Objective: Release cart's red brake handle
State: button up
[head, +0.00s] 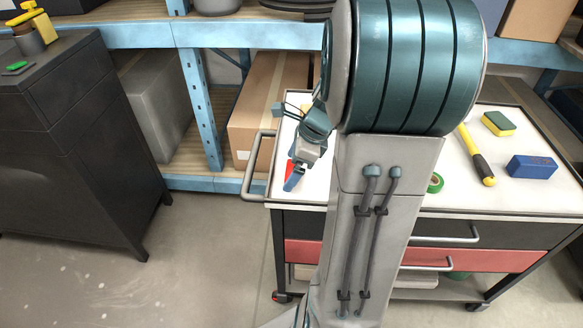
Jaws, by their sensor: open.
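The cart (330,212) has a white top, a red drawer and a grey push handle (250,165) at its left end. A small red piece (289,170) shows over the left part of the cart top, right beside my fingers. I cannot tell whether it is the brake handle. My gripper (292,182) is open and points down over the left part of the top. Only one finger shows clearly, and I cannot tell whether it touches the red piece. My arm hides the middle of the cart.
On the cart top to the right lie a yellow-and-black tool (476,155), a sponge (498,123), a blue block (532,167) and green tape (436,182). A blue shelf (200,105) with boxes (265,110) stands behind. A dark cabinet (75,160) stands left. Floor between is clear.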

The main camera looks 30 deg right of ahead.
jog(key=shift+f, duration=0.1)
jog(key=shift+a, duration=0.15)
jog(key=c, duration=1)
